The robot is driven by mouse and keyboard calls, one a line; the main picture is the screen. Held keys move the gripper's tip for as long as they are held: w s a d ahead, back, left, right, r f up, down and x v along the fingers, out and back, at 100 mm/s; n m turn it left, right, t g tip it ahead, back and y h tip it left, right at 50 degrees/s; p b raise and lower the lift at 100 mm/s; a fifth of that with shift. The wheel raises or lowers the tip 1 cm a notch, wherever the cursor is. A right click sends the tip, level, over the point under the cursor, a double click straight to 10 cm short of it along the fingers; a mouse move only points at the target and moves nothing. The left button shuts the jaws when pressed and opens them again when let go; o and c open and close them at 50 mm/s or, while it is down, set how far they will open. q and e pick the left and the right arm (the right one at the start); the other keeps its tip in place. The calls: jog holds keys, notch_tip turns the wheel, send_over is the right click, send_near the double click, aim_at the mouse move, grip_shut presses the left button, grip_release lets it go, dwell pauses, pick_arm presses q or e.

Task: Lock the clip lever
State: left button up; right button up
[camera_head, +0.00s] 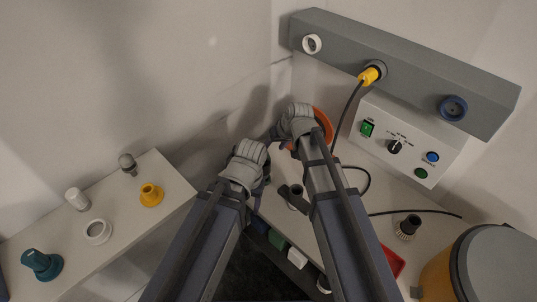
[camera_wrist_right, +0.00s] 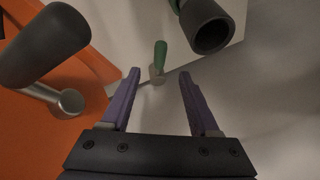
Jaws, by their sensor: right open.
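A small lever with a green handle (camera_wrist_right: 160,54) on a round metal pivot stands against a pale panel. It lies ahead of my right gripper (camera_wrist_right: 158,78), in the gap between the two purple fingers as seen in the right wrist view. The fingers are apart and nothing is held; the lever looks beyond their tips. I cannot tell which lever is the clip lever. In the head view my right gripper (camera_head: 287,142) is beside an orange round thing (camera_head: 323,125), mostly hidden by its own wrist. My left gripper's fingers are hidden beneath its wrist.
In the right wrist view, a dark handle (camera_wrist_right: 45,45) on a metal stem stands before an orange surface (camera_wrist_right: 100,35), close left. A black tube (camera_wrist_right: 208,28) is at upper right. A grey rail (camera_head: 420,75) with a yellow plug (camera_head: 370,75) and a control box (camera_head: 405,140) stand behind.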

aim_at(268, 155)
jog(key=b+x, duration=0.6)
jog(key=x, duration=0.1)
jog(key=shift+w+a+f, duration=0.1)
jog(key=shift+w+f, duration=0.05)
jog(key=shift+f, duration=0.15)
jog(key=shift+c, duration=0.4)
grip_shut()
dwell(0.8)
